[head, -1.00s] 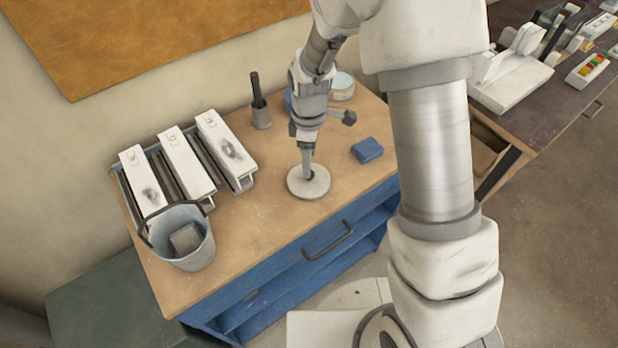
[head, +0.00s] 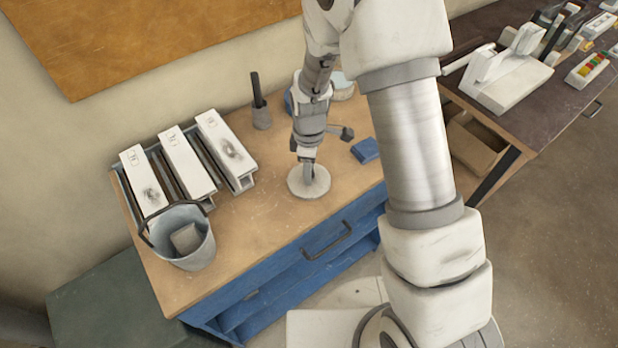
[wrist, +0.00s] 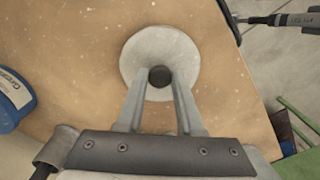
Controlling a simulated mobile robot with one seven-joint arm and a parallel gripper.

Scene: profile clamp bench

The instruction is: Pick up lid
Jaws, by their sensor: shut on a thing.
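The lid (head: 297,186) is a round pale grey disc on the wooden bench top, near the front edge. In the wrist view the lid (wrist: 185,50) has a dark round knob (wrist: 160,76) at its middle. My gripper (head: 308,180) is above the lid in the head view. In the wrist view my gripper (wrist: 160,84) has its two fingers closed on either side of the knob, so it is shut on the lid. I cannot tell whether the lid touches the bench or is slightly raised.
A blue block (head: 365,150) lies right of the lid. A grey bucket (head: 190,250) stands at the bench's left front corner, beside a rack with long white boxes (head: 184,164). A small cup with dark handles (head: 261,118) stands behind. Bare bench lies left of the lid.

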